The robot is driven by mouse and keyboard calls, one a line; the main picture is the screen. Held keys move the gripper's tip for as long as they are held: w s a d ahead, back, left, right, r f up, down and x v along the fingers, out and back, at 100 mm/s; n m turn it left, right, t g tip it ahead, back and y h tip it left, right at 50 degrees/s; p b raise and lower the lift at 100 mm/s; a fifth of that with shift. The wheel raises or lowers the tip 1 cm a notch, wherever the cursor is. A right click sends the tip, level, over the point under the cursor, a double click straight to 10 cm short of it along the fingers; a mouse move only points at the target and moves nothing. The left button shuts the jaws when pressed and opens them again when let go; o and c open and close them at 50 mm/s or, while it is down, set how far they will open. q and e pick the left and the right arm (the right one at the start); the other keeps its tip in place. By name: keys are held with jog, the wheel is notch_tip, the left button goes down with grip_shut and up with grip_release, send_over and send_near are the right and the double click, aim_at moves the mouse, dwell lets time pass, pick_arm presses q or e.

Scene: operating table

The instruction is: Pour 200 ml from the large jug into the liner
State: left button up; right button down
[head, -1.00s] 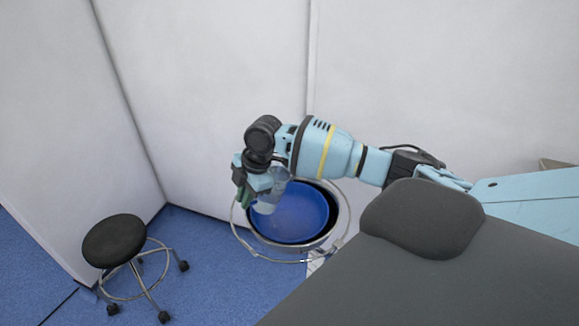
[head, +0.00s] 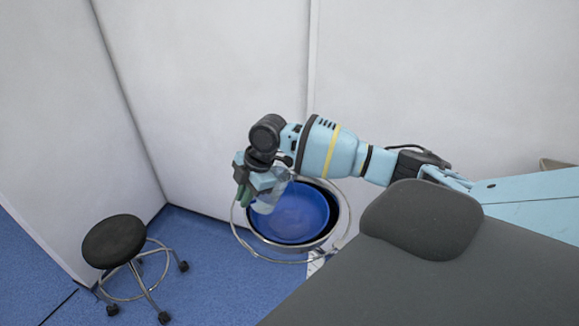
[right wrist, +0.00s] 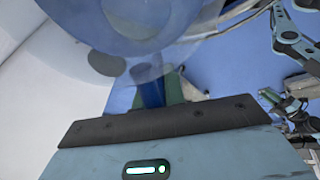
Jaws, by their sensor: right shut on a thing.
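The blue liner (head: 300,215) sits in a round metal basin (head: 329,239) beyond the end of the table. My right gripper (head: 256,190) is over the left edge of the liner, shut on the clear large jug (head: 268,199). The jug hangs above the liner's left part and looks tilted; how far I cannot tell. In the right wrist view the see-through jug (right wrist: 152,75) fills the upper middle, in front of the gripper. I cannot make out the liquid level or a stream. My left gripper is not in view.
A dark grey operating table (head: 440,275) with a head pad (head: 423,217) fills the lower right. A metal hoop (head: 262,257) runs around the basin. A black wheeled stool (head: 114,241) stands at left on blue floor. White walls rise close behind.

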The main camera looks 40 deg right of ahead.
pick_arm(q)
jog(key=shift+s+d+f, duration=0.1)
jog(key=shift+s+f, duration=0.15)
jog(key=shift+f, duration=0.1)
pick_arm(e)
jog(key=shift+r+t+y, duration=0.4)
jog(key=shift+y, duration=0.1)
dwell(1.2)
pick_arm(q)
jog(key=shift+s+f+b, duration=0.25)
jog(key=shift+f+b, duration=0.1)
jog(key=shift+b, duration=0.15)
pick_arm(e)
jog(key=shift+d+r+y, duration=0.1)
jog(key=shift+r+y, duration=0.1)
jog(key=shift+y, duration=0.2)
dwell(0.6)
